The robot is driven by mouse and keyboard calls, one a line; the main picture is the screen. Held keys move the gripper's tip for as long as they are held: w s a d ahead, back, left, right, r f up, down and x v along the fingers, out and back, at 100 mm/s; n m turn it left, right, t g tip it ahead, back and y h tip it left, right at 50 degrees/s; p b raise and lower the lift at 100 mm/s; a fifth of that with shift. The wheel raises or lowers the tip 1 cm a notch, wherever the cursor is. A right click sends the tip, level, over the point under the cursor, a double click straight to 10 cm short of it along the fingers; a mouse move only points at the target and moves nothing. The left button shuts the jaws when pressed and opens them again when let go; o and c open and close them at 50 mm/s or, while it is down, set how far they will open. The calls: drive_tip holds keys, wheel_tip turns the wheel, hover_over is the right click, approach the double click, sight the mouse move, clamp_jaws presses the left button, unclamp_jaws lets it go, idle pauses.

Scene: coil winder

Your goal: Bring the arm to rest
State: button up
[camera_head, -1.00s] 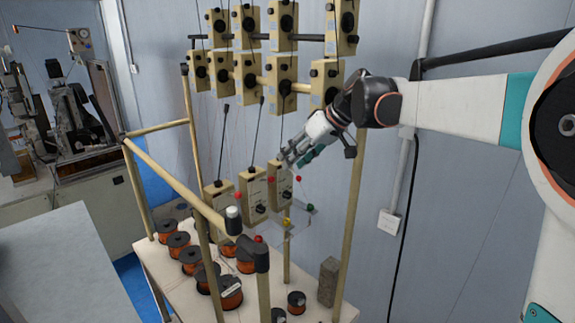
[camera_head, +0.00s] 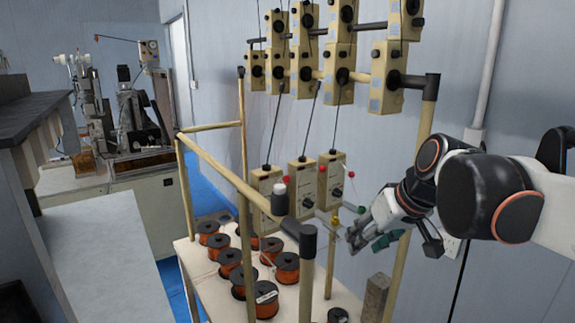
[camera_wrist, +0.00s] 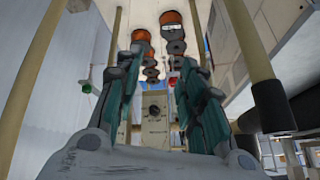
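My arm reaches in from the right in the head view. My gripper (camera_head: 364,240) hangs low beside the right posts of the coil winder's rack (camera_head: 215,178), pointing left and down. No object shows in its fingers. In the wrist view my gripper (camera_wrist: 165,72) has its two dark teal fingers apart, with an empty gap between them. A cream tension box (camera_wrist: 154,112) and orange spools (camera_wrist: 172,18) show beyond that gap. I cannot tell whether the fingers touch any part of the rack.
Cream boxes (camera_head: 341,72) line the upper rails. Copper-coloured spools (camera_head: 286,267) stand on the rack's white base. A grey block (camera_head: 376,297) is near its right edge. A pale counter (camera_head: 95,245) is at left, with a machine (camera_head: 140,120) behind. A wall is behind the rack.

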drive_tip(key=s+d+f+m+h+b, duration=0.1)
drive_tip(key=s+f+b, duration=0.5)
drive_tip(key=f, duration=0.6)
drive_tip(key=s+d+f+m+t+h+b, duration=0.1)
drive_tip(key=s+d+f+h+b, duration=0.1)
drive_tip(key=s+f+b, duration=0.5)
drive_tip(key=s+f, duration=0.3)
drive_tip(key=f, duration=0.2)
drive_tip(key=shift+s+d+f+m, duration=0.2)
drive_tip(key=shift+f+m, duration=0.05)
drive_tip(key=shift+m, duration=0.05)
